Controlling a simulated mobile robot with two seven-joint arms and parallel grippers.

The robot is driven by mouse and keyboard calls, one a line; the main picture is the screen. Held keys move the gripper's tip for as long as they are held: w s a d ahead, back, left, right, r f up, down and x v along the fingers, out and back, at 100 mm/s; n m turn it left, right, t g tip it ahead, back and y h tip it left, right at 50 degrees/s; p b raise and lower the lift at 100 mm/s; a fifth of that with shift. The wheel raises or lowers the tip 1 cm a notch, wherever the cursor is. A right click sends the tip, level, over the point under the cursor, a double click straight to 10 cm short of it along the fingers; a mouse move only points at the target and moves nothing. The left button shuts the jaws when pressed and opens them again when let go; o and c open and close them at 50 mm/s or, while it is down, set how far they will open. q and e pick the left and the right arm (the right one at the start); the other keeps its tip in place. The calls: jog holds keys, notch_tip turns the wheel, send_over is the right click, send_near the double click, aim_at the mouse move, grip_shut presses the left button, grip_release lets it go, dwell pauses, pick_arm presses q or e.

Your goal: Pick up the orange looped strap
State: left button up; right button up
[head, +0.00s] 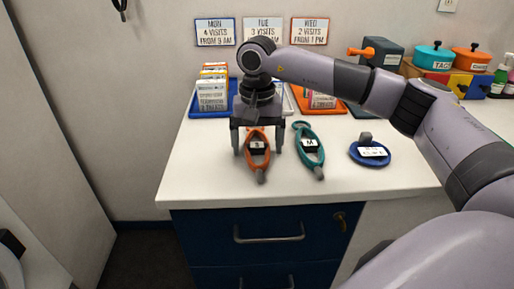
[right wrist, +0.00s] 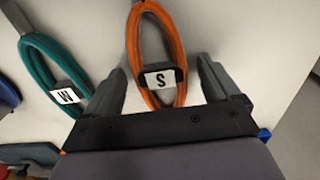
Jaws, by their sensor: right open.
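The orange looped strap (head: 258,161) lies on the white counter near its front edge, with a black tag marked S on it. It also shows in the right wrist view (right wrist: 181,45). My right gripper (head: 257,143) is open above the counter, pointing down, with one finger on each side of the strap. In the right wrist view the gripper (right wrist: 160,75) has its fingers apart and the tagged part of the loop lies between them. No grip on the strap shows. My left gripper is not in view.
A teal looped strap (head: 319,157) tagged M lies close on the right. A blue round item (head: 370,160) with a label lies farther right. Trays with cards, a dark box (head: 378,52) and pots (head: 433,56) stand behind. The counter's front left is clear.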

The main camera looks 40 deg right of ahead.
aim_at(257, 146)
jog(key=c, duration=1.3)
notch_tip(257, 146, up, 20)
jog(key=p, duration=0.3)
jog(key=shift+p, duration=0.35)
